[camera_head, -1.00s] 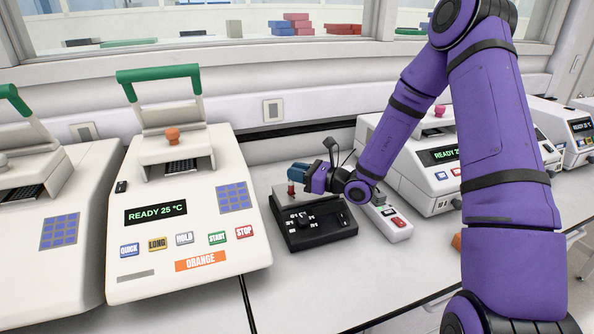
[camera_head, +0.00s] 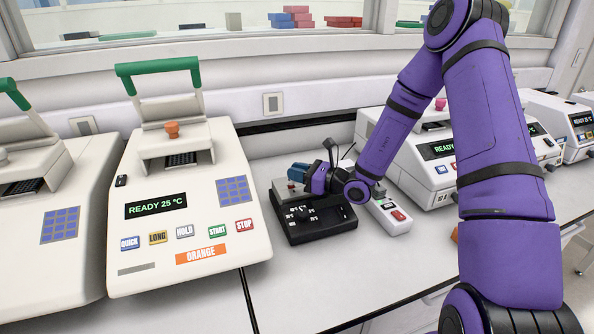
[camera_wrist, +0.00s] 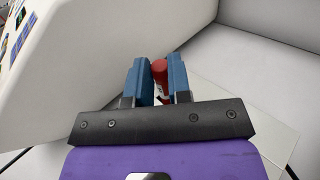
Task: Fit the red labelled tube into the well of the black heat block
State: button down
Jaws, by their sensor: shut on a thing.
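My gripper (camera_head: 298,177) has blue fingers shut on the red tube (camera_head: 291,185). In the wrist view the red tube (camera_wrist: 160,69) shows between the two blue fingers (camera_wrist: 160,82). The black heat block (camera_head: 322,233) lies on the bench, with a grey plate at its back and white markings on its top. My gripper is low over the back left of the block. The tube's lower end and any well beneath it are hidden, so I cannot tell whether the tube is in a well.
A white thermal cycler (camera_head: 190,228) marked ORANGE stands to the left, its green-handled lid raised. A white box with coloured switches (camera_head: 390,217) is right of the block. Another cycler (camera_head: 432,175) stands farther right. Bare bench (camera_head: 330,285) lies in front.

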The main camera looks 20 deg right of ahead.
jog(key=shift+f, duration=0.4)
jog(key=c, duration=1)
grip_release()
jog(key=v, duration=1)
jog(key=shift+s+d, duration=0.25)
jog(key=shift+s, duration=0.1)
